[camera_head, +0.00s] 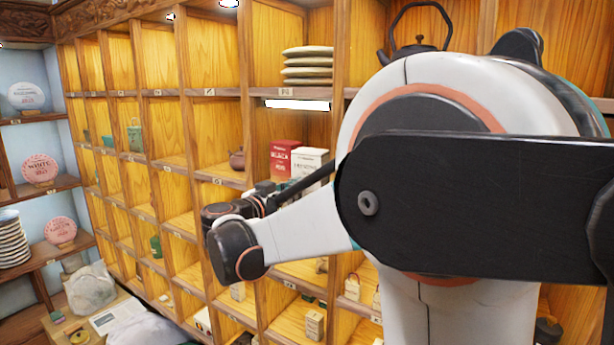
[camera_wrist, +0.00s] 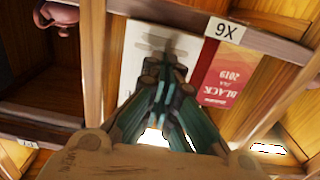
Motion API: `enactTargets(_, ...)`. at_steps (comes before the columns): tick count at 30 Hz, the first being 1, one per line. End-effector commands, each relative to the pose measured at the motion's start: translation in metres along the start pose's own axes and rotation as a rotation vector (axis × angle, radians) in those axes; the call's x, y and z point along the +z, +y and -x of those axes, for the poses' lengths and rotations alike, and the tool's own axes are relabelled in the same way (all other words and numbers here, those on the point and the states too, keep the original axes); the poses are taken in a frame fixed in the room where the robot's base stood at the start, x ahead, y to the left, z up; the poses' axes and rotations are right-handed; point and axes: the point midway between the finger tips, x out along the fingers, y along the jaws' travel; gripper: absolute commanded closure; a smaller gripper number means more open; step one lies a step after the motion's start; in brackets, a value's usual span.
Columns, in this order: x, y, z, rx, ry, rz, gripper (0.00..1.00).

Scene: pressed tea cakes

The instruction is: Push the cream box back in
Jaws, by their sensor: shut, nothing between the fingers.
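The cream box (camera_head: 312,158) stands upright in a shelf compartment, just right of a red box (camera_head: 281,160). In the head view its front seems to stand a little nearer than the red box's. In the wrist view, which is upside down, the cream box (camera_wrist: 138,52) fills the area behind my fingers. My gripper (camera_wrist: 165,68) is shut and empty, its fingertips in front of the cream box's face; I cannot tell whether they touch it. In the head view my gripper (camera_head: 265,188) is small and dark, and my arm hides part of the cream box's lower right.
The red box (camera_wrist: 228,72) stands close beside the cream box. Wooden dividers and a shelf edge with a number tag (camera_wrist: 225,30) frame the compartment. A brown teapot (camera_head: 237,160) sits in the compartment to the left. Stacked tea cakes (camera_head: 307,66) lie above.

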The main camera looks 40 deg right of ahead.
Motion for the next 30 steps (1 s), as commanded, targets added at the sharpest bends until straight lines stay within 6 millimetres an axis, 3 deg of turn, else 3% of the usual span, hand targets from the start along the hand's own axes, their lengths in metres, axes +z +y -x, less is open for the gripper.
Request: enactTargets(30,0.000,0.000,-0.037,0.001,0.000,0.000,1.00)
